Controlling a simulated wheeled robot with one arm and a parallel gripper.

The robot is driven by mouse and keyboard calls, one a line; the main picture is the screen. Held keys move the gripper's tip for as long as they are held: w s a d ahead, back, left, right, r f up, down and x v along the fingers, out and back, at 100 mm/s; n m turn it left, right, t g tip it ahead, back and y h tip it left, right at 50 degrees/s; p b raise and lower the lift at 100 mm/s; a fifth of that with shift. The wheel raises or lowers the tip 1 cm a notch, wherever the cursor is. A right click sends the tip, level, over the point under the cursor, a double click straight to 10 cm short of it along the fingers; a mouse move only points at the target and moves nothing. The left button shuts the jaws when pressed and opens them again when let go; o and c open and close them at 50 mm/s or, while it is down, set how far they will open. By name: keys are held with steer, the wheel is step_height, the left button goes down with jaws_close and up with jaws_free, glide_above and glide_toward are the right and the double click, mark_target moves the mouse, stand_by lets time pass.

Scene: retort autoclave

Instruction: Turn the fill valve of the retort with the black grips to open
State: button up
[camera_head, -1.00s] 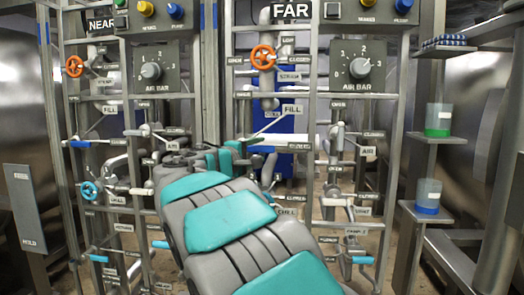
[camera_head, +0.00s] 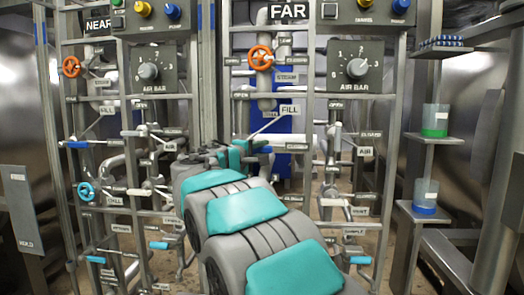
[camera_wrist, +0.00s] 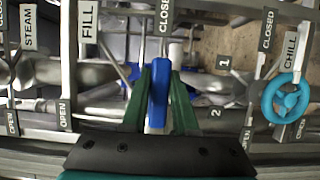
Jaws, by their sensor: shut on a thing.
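In the head view my gripper (camera_head: 240,150) reaches into the rack under the FAR sign, below the FILL label (camera_head: 290,110). In the wrist view its green fingers (camera_wrist: 158,100) are shut around a blue lever grip (camera_wrist: 158,85), with one finger on each side. The FILL label also shows in the wrist view (camera_wrist: 88,25), left of the grip. A CLOSED label (camera_wrist: 165,17) lies beyond the grip, and an OPEN label (camera_wrist: 65,115) lies to its lower left. The grip I hold looks blue; I see no black grip. The lever's pivot is not clear.
A teal CHILL handwheel (camera_wrist: 288,95) stands right of my fingers in the wrist view. The rack under the NEAR sign (camera_head: 97,25) has its own FILL label (camera_head: 107,110) and blue lever grip (camera_head: 77,144). Pipes and bars crowd the gripper. Shelves with beakers (camera_head: 435,120) stand at right.

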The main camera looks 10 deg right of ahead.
jaws_close()
stand_by(0.8)
steer(key=shift+d, duration=0.1)
